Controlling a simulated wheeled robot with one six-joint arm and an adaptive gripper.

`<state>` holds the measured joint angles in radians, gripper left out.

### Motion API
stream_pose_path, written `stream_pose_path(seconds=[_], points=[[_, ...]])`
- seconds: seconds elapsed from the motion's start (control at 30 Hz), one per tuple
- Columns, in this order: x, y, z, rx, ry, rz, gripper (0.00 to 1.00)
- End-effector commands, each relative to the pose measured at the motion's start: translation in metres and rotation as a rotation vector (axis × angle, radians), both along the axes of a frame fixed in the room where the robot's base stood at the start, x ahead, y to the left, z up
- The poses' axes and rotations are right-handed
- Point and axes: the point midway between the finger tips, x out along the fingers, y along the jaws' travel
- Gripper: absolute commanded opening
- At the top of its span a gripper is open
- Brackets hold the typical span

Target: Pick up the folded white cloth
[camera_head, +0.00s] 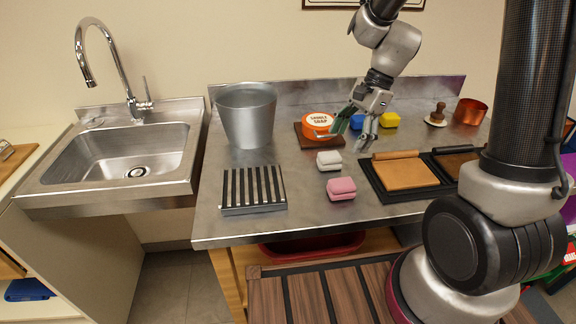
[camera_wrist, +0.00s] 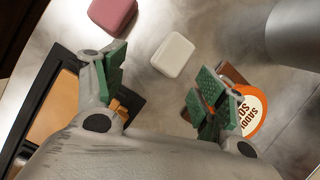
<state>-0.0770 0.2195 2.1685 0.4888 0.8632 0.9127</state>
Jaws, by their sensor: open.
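The folded white cloth (camera_head: 329,160) is a small white block lying on the steel table in the head view. In the wrist view the white cloth (camera_wrist: 173,54) lies ahead of the fingertips, between their lines and apart from both. My gripper (camera_head: 353,132) is open and empty, above the table and a little behind and to the right of the cloth. In the wrist view my gripper (camera_wrist: 160,92) shows its green finger pads spread wide. Nothing hides the cloth.
A pink folded cloth (camera_head: 341,188) lies in front of the white one. An orange saddle soap tin (camera_head: 318,122) stands behind it. A dark tray with a tan leather panel (camera_head: 404,174) is to the right. A slatted rack (camera_head: 253,189) and metal bucket (camera_head: 246,116) are left.

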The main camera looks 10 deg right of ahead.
Motion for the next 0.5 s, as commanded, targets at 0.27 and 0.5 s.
stream_pose_path(seconds=[0.27, 0.5], points=[[0.014, 0.009, 0.006, 0.019, 0.060, -0.293, 0.71], [0.013, 0.016, -0.012, 0.016, 0.078, -0.331, 0.71]])
